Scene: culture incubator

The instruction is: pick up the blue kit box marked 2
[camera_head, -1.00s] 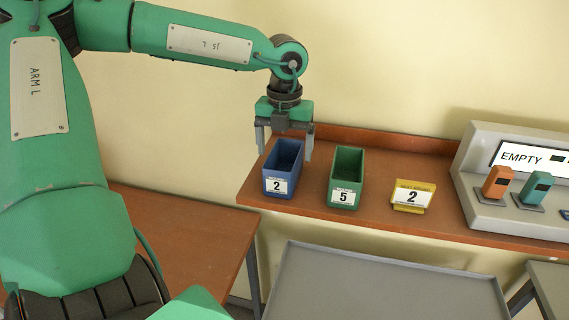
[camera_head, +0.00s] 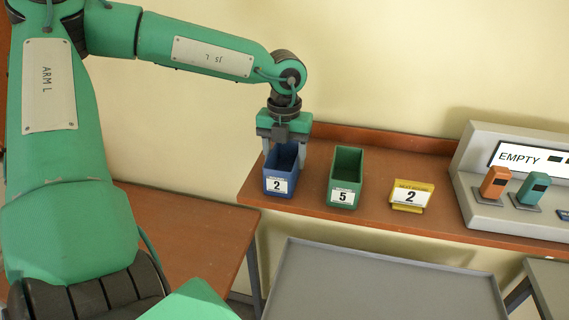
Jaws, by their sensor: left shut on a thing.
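The blue kit box (camera_head: 279,186), marked 2 on a white label, stands upright on the brown wooden shelf at its left end. My left gripper (camera_head: 284,150) points down over the box and is shut on its upper part, one finger at each side. The gripper hides part of the box's open top. The box appears to rest on the shelf still. My right gripper is not in view.
A green box (camera_head: 343,193) marked 5 stands close to the right. A yellow sign (camera_head: 410,196) marked 2 is further right. A grey console (camera_head: 482,190) reading EMPTY holds an orange and a teal device. A grey tray (camera_head: 380,285) lies in front, lower.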

